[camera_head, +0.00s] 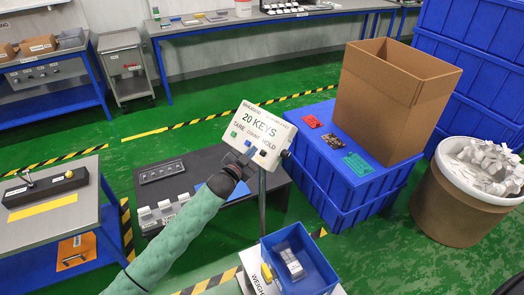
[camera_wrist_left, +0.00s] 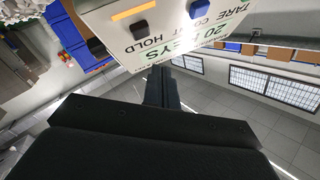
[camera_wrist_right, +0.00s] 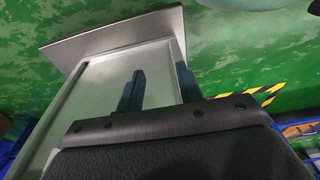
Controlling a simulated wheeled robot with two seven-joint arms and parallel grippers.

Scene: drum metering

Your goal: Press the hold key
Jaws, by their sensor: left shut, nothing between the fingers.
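The white counting display (camera_head: 257,135) reads "20 KEYS" and stands tilted on a post, with TARE, COUNT and HOLD labels above a row of keys. My left gripper (camera_head: 247,155) is shut and empty, close in front of the panel's lower edge; contact with the key cannot be told. My right gripper (camera_wrist_right: 158,88) is open and empty beside a grey metal surface.
A blue bin (camera_head: 300,262) with pale packets stands below the display. Blue crates (camera_head: 345,175) carry coloured cards and a tall cardboard box (camera_head: 393,95). A white-lined drum (camera_head: 468,195) is at the right. Side benches stand at the left; green floor is open behind.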

